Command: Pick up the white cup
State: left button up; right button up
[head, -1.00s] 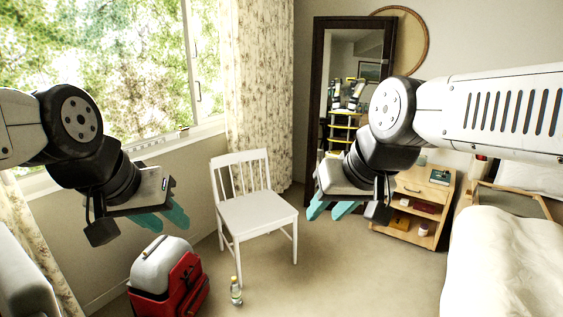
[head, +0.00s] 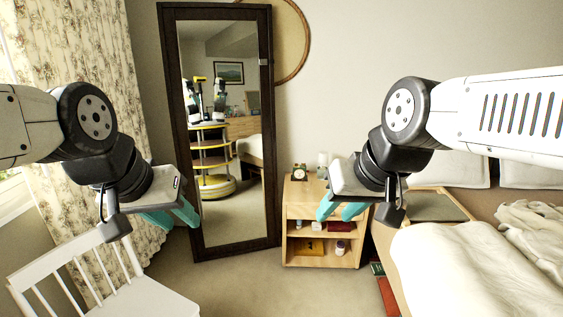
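A small whitish item (head: 340,248), perhaps the white cup, stands on a lower shelf of the wooden nightstand (head: 298,210) in the head view. It is too small to identify for sure. Another pale item (head: 322,160) shows at the back of the nightstand top, partly behind my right arm. My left gripper (head: 182,223) hangs in the air in front of the mirror, its teal fingers apart and empty. My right gripper (head: 335,216) hangs in the air and overlaps the nightstand in the picture. Its teal fingers are apart and empty.
A dark-framed mirror (head: 182,130) stands left of the nightstand. A white chair (head: 150,300) is at the lower left. A bed with a pale blanket (head: 440,265) fills the right. An alarm clock (head: 300,172) stands on the nightstand. Carpet (head: 250,290) is clear in front.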

aim_at(323, 157)
jog(key=i+l+z, duration=0.1)
jog(key=i+z, duration=0.15)
jog(key=i, duration=0.75)
jog(key=i+j+z, duration=0.1)
jog(key=i+z, duration=0.15)
jog(key=i, duration=0.75)
jog(key=i+l+u, duration=0.3)
jog(key=i+l, duration=0.15)
jog(key=i, duration=0.2)
jog(key=i+l+u, duration=0.3)
jog(key=i+l, duration=0.3)
